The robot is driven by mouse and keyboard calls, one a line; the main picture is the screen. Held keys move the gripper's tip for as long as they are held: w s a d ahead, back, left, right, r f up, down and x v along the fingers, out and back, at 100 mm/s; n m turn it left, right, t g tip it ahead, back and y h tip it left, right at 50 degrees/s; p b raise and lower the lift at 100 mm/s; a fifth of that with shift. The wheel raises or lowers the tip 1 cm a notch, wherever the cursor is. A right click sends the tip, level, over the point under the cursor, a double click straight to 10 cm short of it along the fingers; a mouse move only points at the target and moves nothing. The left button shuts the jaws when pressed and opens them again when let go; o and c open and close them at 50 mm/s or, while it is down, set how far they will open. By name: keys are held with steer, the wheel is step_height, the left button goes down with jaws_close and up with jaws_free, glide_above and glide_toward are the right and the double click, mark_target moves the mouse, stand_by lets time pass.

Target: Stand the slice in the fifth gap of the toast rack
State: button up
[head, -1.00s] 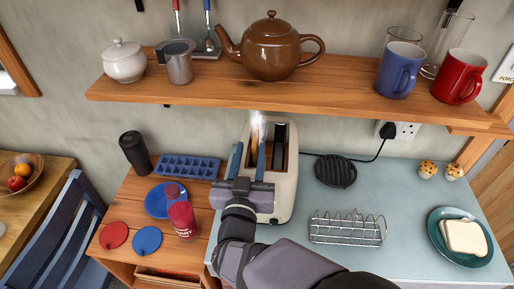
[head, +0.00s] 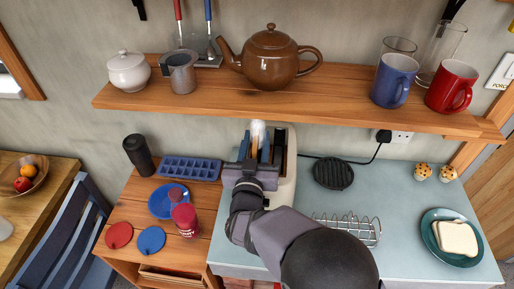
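A brown slice (head: 254,147) stands edge-on in the left slot of the cream toaster (head: 287,180), with a white, steam-like patch above it. My gripper (head: 255,153) is over the toaster, its blue fingers on either side of the slice. The fingers look apart, with narrow gaps beside the slice; contact is hard to judge. The wire toast rack (head: 348,226) stands on the counter to the right of my arm. My arm hides part of its left and front, so not all its gaps show. It looks empty where visible.
A teal plate (head: 431,249) with white bread is at the right. A black round trivet (head: 333,173) lies behind the rack. The wooden shelf (head: 300,104) with teapot and mugs overhangs the back. A blue ice tray (head: 190,169) and red bottle (head: 185,219) stand left.

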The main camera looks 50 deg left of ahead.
jaws_close()
steer(key=shift+s+d+r, duration=0.1)
stand_by(0.4)
steer(key=shift+s+d+r+b, duration=0.15)
steer(key=shift+s+r+b, duration=0.1)
steer(key=shift+b, duration=0.4)
step_height(320, 180, up, 6)
steer(key=shift+w+b, duration=0.1)
steer(key=shift+b, duration=0.95)
steer(key=b+v, duration=0.5)
steer(key=v, duration=1.4)
steer(key=shift+r, duration=0.25)
